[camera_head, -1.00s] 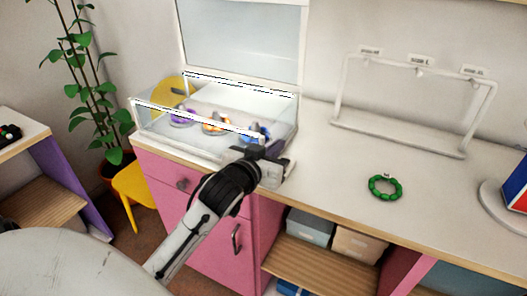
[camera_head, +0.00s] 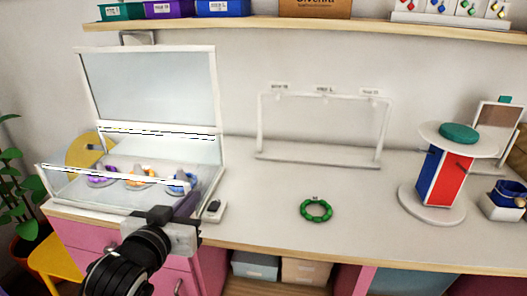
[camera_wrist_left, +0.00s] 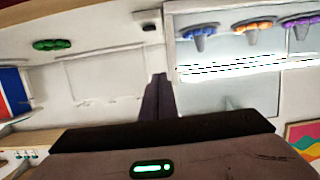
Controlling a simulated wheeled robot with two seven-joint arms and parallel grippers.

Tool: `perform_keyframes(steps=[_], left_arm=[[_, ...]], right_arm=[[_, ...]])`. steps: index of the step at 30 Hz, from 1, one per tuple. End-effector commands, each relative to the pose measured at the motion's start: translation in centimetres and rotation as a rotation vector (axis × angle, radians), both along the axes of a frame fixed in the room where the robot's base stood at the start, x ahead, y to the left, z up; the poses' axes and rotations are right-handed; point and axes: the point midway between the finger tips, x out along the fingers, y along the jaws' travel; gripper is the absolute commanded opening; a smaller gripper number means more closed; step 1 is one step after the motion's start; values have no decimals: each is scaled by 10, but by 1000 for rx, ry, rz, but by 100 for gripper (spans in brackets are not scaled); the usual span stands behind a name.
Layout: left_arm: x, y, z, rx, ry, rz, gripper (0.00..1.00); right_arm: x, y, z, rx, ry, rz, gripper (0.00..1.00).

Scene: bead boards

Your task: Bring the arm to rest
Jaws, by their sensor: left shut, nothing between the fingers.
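My left gripper (camera_head: 160,213) is at the front edge of the counter, by the front of the glass display case (camera_head: 60,184). In the left wrist view its two dark fingers (camera_wrist_left: 158,95) are together with nothing between them. The case's lid (camera_head: 150,85) stands open, and purple, orange and blue beaded pieces sit on stands inside. A green bead bracelet (camera_head: 316,211) lies on the counter (camera_head: 270,225), well right of the gripper and apart from it. My right gripper is not in view.
An empty white rack (camera_head: 318,160) stands at the back of the counter. A red, white and blue display stand (camera_head: 443,178) is at the right. A small dark item on a white base (camera_head: 213,207) sits beside the case. A shelf (camera_head: 300,27) runs above.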

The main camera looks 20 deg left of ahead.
Motion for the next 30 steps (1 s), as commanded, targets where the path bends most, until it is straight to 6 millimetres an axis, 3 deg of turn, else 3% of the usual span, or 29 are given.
perform_keyframes(steps=[5, 8, 12, 15, 21, 27, 30], left_arm=[[-4, -3, -11, 0, 38, -5, 0], [-20, -14, -45, 0, 154, -24, 0], [-68, -40, -115, 4, 423, -85, 0], [-104, -58, -151, 8, 586, -137, 0], [-167, -85, -195, 12, 827, -233, 0], [-226, -107, -220, 9, 1025, -331, 0], [-218, -112, -235, 9, 993, -346, 0]], right_arm=[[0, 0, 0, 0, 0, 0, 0], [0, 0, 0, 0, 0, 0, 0], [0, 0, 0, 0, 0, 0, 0], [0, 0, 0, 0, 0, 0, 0], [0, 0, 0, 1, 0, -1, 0], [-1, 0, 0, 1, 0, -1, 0], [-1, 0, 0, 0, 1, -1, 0]])
